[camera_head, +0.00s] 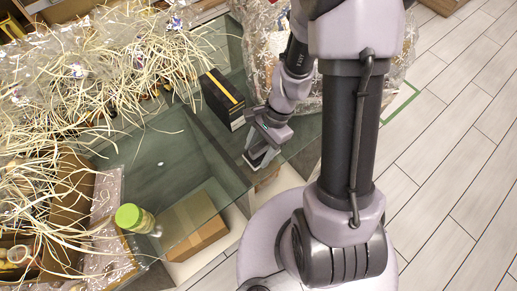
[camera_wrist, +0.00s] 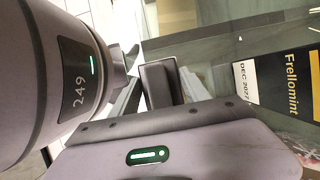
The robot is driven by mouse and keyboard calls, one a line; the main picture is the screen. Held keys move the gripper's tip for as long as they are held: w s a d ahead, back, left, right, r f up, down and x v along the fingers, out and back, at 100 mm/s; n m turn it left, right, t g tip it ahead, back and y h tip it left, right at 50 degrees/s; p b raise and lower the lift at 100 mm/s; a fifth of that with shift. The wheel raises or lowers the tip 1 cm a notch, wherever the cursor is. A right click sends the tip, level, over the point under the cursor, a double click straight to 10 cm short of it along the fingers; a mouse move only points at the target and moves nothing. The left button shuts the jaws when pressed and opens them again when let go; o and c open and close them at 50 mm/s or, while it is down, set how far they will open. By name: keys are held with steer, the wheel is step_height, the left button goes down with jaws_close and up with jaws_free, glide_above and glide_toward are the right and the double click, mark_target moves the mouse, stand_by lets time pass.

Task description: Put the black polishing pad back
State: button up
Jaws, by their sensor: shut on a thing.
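My gripper (camera_head: 257,159) is low over the glass table's right edge, just in front of the black box. In the wrist view a dark, flat-faced block, which looks like the black polishing pad (camera_wrist: 159,86), sits between the grey fingers, and the gripper is shut on it. Most of the pad is hidden by the gripper body, and I cannot make it out in the head view. I cannot tell whether it touches the glass.
The glass table (camera_head: 160,150) has bare room left of my gripper. A black Frellomint box (camera_head: 218,100) stands close by; its yellow-striped label shows in the wrist view (camera_wrist: 286,85).

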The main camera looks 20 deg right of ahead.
steer(key=shift+f+b, duration=0.5)
steer(key=shift+b, duration=0.1)
stand_by(1.1)
steer(key=o, duration=1.4)
steer(key=shift+c, duration=0.2)
steer(key=shift+r, duration=0.1)
steer(key=p+v, duration=0.8)
steer(key=v, duration=0.9)
steer(key=shift+d, duration=0.15)
steer(key=shift+r, duration=0.1)
